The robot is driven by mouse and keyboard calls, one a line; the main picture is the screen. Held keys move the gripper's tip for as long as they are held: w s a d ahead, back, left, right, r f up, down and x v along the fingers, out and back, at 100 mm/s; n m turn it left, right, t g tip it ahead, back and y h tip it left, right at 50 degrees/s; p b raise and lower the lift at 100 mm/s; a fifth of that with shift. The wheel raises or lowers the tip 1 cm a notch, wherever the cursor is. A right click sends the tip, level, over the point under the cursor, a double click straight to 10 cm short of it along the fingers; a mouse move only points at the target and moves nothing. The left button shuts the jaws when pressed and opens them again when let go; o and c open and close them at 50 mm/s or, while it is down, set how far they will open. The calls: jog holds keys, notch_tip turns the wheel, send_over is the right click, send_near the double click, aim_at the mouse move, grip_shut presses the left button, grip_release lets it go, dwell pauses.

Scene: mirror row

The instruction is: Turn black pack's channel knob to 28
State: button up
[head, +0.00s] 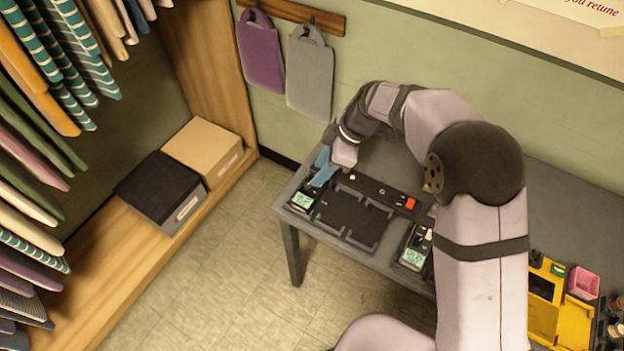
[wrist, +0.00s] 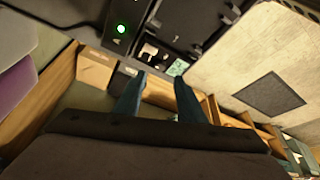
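A dark pack with a lit green display (head: 302,201) stands at the table's left end; its digits are too small to read. The wrist view shows this pack (wrist: 155,60) beyond my fingertips, with its display at its right end and pale parts beside it. I cannot make out which part is the channel knob. My gripper (head: 322,174) has blue fingers and is close over the pack's back part, hiding some of it in the head view. In the wrist view the fingers (wrist: 160,80) are apart with nothing between them. I cannot tell whether they touch the pack.
A black tray (head: 352,220) lies just right of the pack. Behind it is a dark strip with a red button (head: 410,203). A second pack with a display (head: 413,258) stands farther right, partly behind my arm. A yellow case (head: 572,318) is at the right.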

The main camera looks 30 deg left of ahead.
aim_at(308, 185)
jog(key=shift+p+x, duration=1.05)
jog(key=shift+x, duration=2.15)
grip_shut()
